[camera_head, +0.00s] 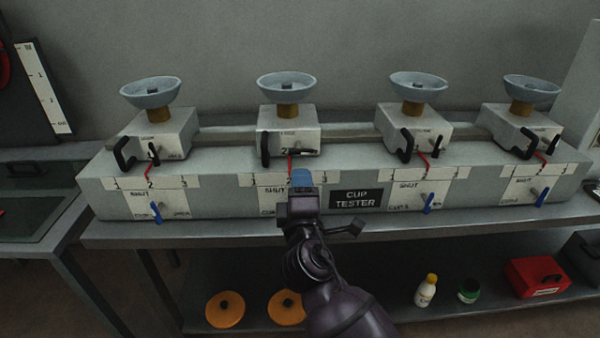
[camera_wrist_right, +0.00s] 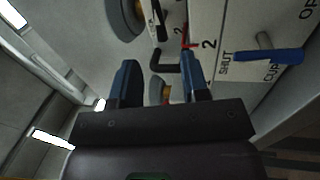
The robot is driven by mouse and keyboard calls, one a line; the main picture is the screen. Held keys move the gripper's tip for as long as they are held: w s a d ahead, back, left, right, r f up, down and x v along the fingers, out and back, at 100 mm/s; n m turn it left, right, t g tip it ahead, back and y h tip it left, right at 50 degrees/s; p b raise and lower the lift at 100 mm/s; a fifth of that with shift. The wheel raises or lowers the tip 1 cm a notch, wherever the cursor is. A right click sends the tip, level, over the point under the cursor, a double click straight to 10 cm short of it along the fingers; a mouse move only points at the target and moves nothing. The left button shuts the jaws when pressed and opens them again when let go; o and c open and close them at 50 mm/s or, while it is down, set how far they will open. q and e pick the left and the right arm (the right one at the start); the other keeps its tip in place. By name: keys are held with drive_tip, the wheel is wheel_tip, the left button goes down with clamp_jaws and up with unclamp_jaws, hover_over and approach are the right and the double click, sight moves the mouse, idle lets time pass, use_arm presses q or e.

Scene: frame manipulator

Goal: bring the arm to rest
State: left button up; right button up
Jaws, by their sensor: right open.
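My right arm comes up from the bottom of the head view. Its gripper (camera_head: 302,180) is in front of the second station from the left of the grey cup tester (camera_head: 230,203), and it hides part of the SHUT panel there. In the right wrist view the two blue-tipped fingers of this gripper (camera_wrist_right: 161,82) stand apart with nothing held between them. A blue lever (camera_wrist_right: 268,57) on a white panel shows to the right of the fingers. A black handle and a red pointer show beyond them. My left gripper is not in view.
Several pale bowls (camera_head: 287,84) stand on top of the tester. Blue levers (camera_head: 156,212) stick out of its front. The bench edge (camera_head: 480,222) runs below. The lower shelf holds orange discs (camera_head: 225,309), a white bottle (camera_head: 426,291), a green jar (camera_head: 468,291) and a red box (camera_head: 537,277).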

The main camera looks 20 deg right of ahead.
drive_tip(key=shift+s+a, duration=0.1)
drive_tip(key=shift+s, duration=0.25)
idle(0.3)
drive_tip(key=s+d+f+m+g+y, duration=0.2)
drive_tip(key=s+f+m+g+y, duration=0.35)
drive_tip(key=f+m, duration=0.7)
drive_tip(key=s+d+f+g, duration=0.1)
drive_tip(key=s+d+f, duration=0.1)
drive_tip(key=s+f, duration=0.3)
drive_tip(key=s+d+f+g+p, duration=0.1)
drive_tip(key=s+d+f, duration=0.2)
drive_tip(key=s, duration=0.6)
drive_tip(key=s+d+f+g, duration=0.1)
drive_tip(key=s+d+f, duration=0.2)
drive_tip(key=s+f, duration=0.4)
drive_tip(key=shift+s+f+m, duration=0.35)
drive_tip(key=shift+s+m, duration=0.1)
drive_tip(key=shift+s, duration=0.1)
